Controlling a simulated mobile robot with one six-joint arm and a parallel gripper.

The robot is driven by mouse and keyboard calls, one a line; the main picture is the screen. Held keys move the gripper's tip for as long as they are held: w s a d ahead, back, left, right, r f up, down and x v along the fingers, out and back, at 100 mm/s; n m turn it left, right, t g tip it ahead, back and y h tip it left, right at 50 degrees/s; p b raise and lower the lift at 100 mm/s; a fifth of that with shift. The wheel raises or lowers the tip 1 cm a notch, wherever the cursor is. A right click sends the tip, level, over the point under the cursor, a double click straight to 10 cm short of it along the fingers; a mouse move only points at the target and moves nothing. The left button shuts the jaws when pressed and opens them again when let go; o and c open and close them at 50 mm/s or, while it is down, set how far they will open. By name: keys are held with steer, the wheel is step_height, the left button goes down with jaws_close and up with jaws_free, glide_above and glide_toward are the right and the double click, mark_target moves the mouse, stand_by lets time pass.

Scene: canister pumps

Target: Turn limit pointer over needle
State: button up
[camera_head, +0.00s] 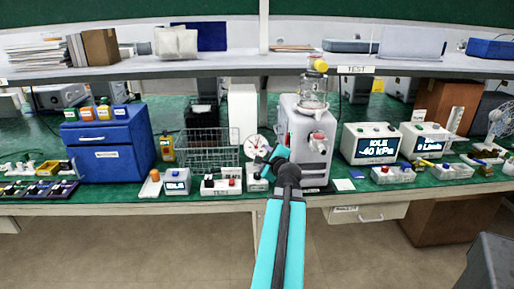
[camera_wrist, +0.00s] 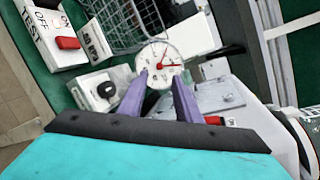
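A round white gauge dial (camera_wrist: 160,64) with a red pointer and a dark needle is in the wrist view, just beyond my fingertips. The same gauge (camera_head: 257,144) shows small in the head view, left of the white pump (camera_head: 308,140). In the wrist view the red pointer points right, and the dark needle points up and right. My gripper (camera_wrist: 162,80) has its two purple fingers spread apart at the lower edge of the dial, with nothing seen between them. I cannot tell whether the fingers touch the dial. In the head view my arm hides part of the pump's front.
A wire basket (camera_head: 208,149) stands left of the gauge, and a switch box (camera_head: 221,186) sits before it. A box with a black knob (camera_wrist: 106,90) is left of my fingers. Display units (camera_head: 371,145) stand right of the pump. A shelf (camera_head: 200,68) runs above.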

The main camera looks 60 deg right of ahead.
mark_target(256, 148)
steer(key=shift+p+x, duration=0.45)
steer(key=shift+x, duration=3.3)
jaws_close()
steer(key=shift+a, duration=0.6)
steer(key=shift+d, duration=0.45)
